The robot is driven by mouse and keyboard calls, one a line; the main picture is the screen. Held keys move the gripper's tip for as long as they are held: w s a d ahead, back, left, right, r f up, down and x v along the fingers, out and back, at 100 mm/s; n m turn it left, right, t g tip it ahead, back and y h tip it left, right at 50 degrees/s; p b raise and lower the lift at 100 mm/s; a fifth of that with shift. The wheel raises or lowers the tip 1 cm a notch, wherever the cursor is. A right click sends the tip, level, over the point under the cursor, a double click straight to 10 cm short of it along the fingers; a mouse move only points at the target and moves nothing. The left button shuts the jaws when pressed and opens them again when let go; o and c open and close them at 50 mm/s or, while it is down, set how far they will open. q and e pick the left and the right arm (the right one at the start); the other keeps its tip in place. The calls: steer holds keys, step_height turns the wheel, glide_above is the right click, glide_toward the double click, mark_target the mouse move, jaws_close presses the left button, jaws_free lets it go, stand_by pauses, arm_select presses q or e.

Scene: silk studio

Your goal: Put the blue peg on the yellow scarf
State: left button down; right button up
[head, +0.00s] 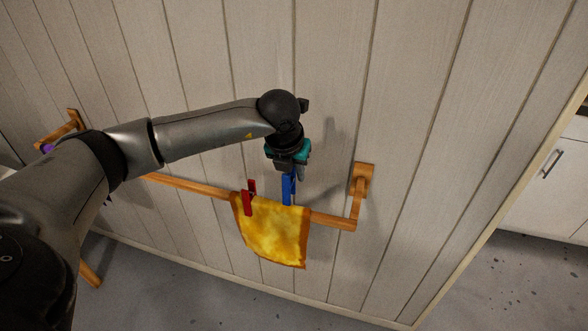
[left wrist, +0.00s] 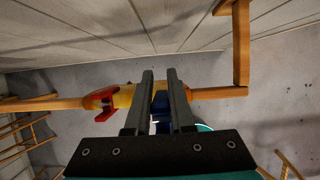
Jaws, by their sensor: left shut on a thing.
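The yellow scarf (head: 273,236) hangs over the wooden rail in front of the wall. A red peg (head: 248,202) sits on its top edge toward the left. The blue peg (head: 288,188) is upright at the scarf's top edge, right of the red peg. My left gripper (head: 290,172) is above the rail and shut on the blue peg. In the left wrist view the blue peg (left wrist: 160,108) is between the two fingers, over the rail line, with the red peg (left wrist: 103,101) to the left. I cannot tell whether the blue peg grips the cloth. My right gripper is not in view.
The wooden rail (head: 330,220) runs along the panelled wall, held by a wall bracket (head: 362,180) close to the right of my gripper. Another bracket (head: 72,124) is at the far left. Grey floor lies below, and a white cabinet (head: 545,180) stands at the right.

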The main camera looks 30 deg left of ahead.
mark_target(294, 194)
arm_select(q)
steer(key=shift+f+b, duration=0.85)
steer(key=shift+f, duration=0.8)
steer(key=shift+f+b, duration=0.9)
steer(key=shift+f, duration=0.1)
steer(key=shift+f+b, duration=0.3)
steer(key=shift+f, duration=0.05)
steer(key=shift+f+b, duration=0.25)
steer(key=shift+b, duration=0.05)
steer(key=shift+f, duration=0.15)
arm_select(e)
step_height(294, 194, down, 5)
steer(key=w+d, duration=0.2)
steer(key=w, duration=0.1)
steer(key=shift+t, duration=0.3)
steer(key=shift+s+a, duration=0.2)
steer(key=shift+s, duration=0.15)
arm_select(q)
steer(key=shift+f+b, duration=0.3)
steer(key=shift+b, duration=0.15)
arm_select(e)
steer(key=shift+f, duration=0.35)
